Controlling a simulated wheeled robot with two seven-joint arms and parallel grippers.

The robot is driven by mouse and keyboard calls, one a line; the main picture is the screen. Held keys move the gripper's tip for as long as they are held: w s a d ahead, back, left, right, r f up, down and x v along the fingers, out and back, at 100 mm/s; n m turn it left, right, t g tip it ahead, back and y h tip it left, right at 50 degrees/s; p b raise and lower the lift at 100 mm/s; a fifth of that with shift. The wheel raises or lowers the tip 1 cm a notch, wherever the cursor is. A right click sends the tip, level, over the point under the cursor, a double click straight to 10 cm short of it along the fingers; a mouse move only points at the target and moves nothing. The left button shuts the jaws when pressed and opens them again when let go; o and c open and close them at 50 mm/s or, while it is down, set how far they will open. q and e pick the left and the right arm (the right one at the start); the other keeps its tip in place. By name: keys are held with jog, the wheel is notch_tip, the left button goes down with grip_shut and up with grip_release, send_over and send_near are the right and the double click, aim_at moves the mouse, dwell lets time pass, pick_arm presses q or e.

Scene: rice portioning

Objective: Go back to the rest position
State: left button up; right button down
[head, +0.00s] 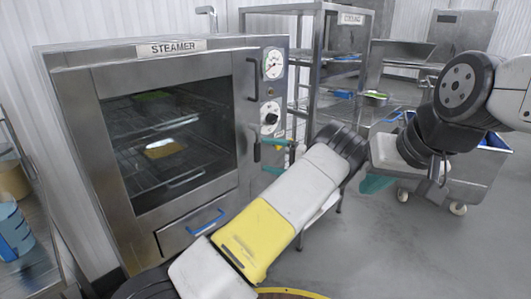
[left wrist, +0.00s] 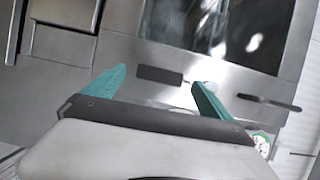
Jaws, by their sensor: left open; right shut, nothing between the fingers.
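My left arm comes in from the bottom of the head view. My left gripper (head: 273,156) has teal fingers beside the right edge of the steamer (head: 180,50), at its control panel. In the left wrist view its two fingers (left wrist: 155,90) stand wide apart with nothing between them, in front of a metal panel. I cannot tell whether they touch the steamer. My right gripper (head: 375,184) hangs at the right, its teal fingers partly hidden by its own wrist. It is shut and empty. The steamer's glass door is shut.
Racks and a yellowish item (head: 164,148) show through the steamer's glass. A metal shelf rack (head: 318,60) and a wheeled cart (head: 470,175) stand behind my right arm. A blue container (head: 12,230) is at the far left. Grey floor (head: 400,250) is clear at the lower right.

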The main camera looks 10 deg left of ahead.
pick_arm(q)
jog(key=shift+v, duration=1.2)
jog(key=s+a+r+n+g+h, duration=0.2)
jog(key=s+a+r+g+h, duration=0.4)
jog(key=s+a+h, duration=0.55)
jog(key=s+d+r+t+h, duration=0.1)
jog(key=s+r+t+h, duration=0.2)
jog(key=s, duration=1)
jog(key=s+d+r+t+h, duration=0.2)
jog(key=s+r+t+h, duration=0.2)
jog(key=s, duration=0.9)
notch_tip(320, 180, up, 4)
jog(key=shift+s+f+h, duration=0.1)
jog(key=shift+s+h, duration=0.2)
jog(key=shift+h, duration=0.25)
jog(key=shift+d, duration=0.1)
